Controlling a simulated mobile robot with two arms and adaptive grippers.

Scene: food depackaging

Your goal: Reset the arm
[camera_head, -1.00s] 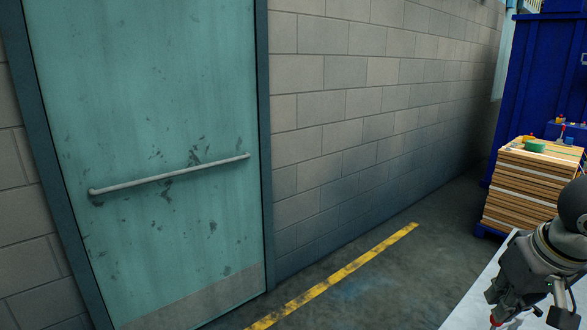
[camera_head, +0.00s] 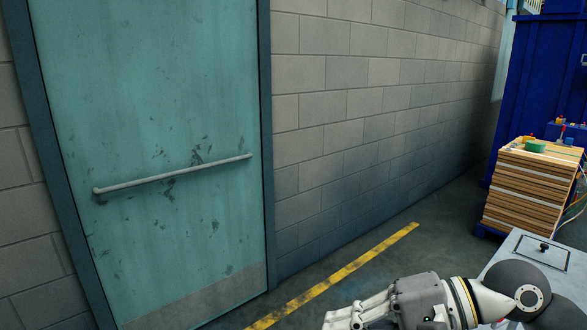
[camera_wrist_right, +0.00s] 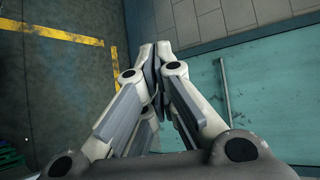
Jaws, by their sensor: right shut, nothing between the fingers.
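My right gripper (camera_head: 335,318) reaches in from the lower right of the head view. The arm lies nearly level and the fingers point left. In the right wrist view the two fingers of the gripper (camera_wrist_right: 157,52) meet at their tips with nothing between them. The fingertips hang in free space, with the floor, wall and door behind them. My left gripper is in neither view.
A teal door (camera_head: 150,110) with a push bar (camera_head: 170,174) stands at the left, beside a grey block wall (camera_head: 350,120). A yellow line (camera_head: 340,275) marks the floor.

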